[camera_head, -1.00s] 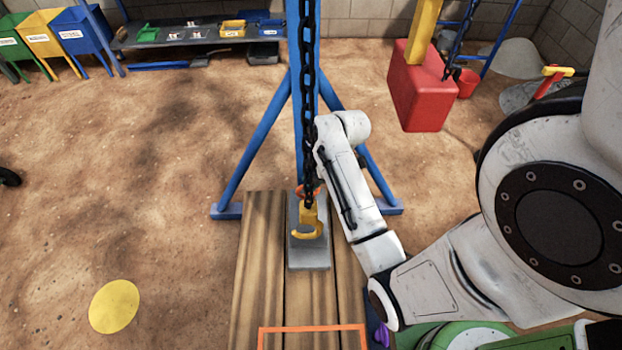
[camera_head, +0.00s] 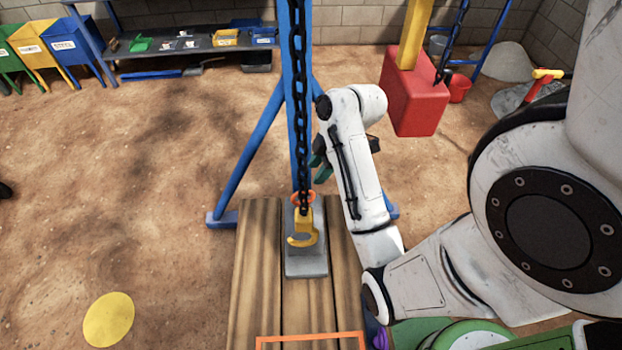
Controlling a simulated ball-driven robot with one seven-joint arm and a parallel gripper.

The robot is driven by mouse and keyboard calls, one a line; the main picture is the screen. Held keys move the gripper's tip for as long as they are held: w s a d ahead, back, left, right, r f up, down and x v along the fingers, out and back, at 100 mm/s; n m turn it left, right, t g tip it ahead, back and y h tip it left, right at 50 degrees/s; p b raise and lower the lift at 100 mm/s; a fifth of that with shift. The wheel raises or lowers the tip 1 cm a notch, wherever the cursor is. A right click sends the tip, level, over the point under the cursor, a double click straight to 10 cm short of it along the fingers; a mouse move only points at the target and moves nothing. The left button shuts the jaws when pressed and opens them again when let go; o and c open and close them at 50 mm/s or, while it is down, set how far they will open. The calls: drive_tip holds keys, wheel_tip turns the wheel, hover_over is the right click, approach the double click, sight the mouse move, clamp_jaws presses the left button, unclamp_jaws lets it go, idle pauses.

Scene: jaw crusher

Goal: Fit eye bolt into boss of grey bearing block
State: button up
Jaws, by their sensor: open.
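The grey bearing block (camera_head: 306,266) lies on the wooden planks in the middle of the view. An orange ring (camera_head: 303,198), which looks like the eye bolt's eye, shows at the block's far end, partly behind the chain. Its shank and the boss are hidden, so I cannot tell how it sits. My gripper (camera_head: 321,166) is beyond the block and mostly hidden behind my white arm. Dark green finger parts show left of the arm, apart from the ring. It is open, and I see nothing in it.
A black chain (camera_head: 302,100) with a yellow hook (camera_head: 303,236) hangs in front of the block. A blue post (camera_head: 287,95) with splayed legs stands behind it. An orange frame outline (camera_head: 310,338) marks the near planks. A red block (camera_head: 415,100) is at right back. Open dirt lies left.

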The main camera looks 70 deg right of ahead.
drive_tip(key=shift+p+v, duration=0.8)
drive_tip(key=shift+v, duration=0.35)
